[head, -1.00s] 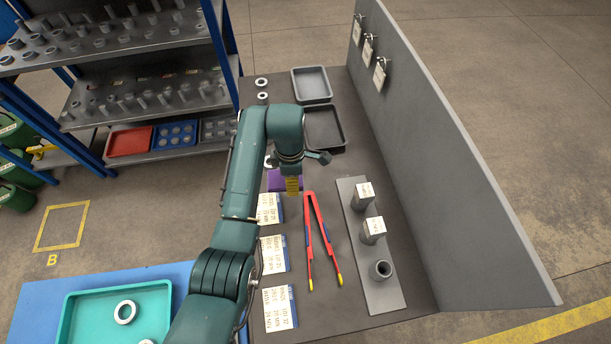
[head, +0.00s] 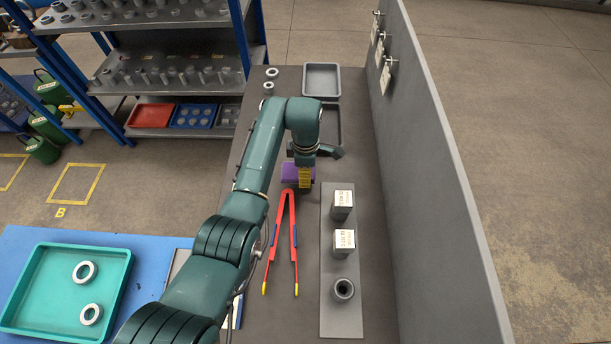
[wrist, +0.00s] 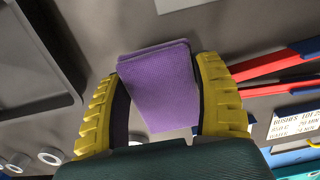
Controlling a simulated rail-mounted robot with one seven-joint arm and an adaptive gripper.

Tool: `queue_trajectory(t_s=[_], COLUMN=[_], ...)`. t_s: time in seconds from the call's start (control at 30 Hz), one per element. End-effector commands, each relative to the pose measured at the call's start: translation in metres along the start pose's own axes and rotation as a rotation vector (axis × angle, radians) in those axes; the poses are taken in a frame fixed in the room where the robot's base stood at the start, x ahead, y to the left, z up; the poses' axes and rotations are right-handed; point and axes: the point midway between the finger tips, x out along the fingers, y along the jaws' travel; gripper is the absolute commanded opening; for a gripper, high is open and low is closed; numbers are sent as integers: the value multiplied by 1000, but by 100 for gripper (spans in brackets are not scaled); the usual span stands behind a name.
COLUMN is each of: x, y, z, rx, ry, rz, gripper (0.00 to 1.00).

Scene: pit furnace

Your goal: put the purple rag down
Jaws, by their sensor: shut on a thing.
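The purple rag (head: 290,173) is a folded, flat piece of cloth near the middle of the dark bench, just beyond the pivot end of the red tongs. My gripper (head: 305,178), with yellow fingers, points down and is shut on it. In the wrist view the rag (wrist: 158,85) sits between the two yellow fingers of my gripper (wrist: 160,95). Part of the rag is hidden behind the fingers in the head view. I cannot tell whether its underside touches the bench.
Red tongs (head: 291,240) lie in front of the rag. A grey plate (head: 341,312) with two labelled blocks and a hollow cylinder is at right. A dark tray (wrist: 30,75) and a grey tray (head: 322,80) lie beyond. A tall grey panel (head: 430,170) borders the right side.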

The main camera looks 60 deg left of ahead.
Motion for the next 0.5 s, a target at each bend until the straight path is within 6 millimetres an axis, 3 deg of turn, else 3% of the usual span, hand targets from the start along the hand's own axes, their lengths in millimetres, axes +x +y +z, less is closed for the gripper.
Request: queue_trajectory(t_s=[0.2,0.5], x=[35,37], y=[-1,-1], z=[0,0], rx=[0,0], ry=[0,0], rz=[-2,-1], gripper=[35,35])
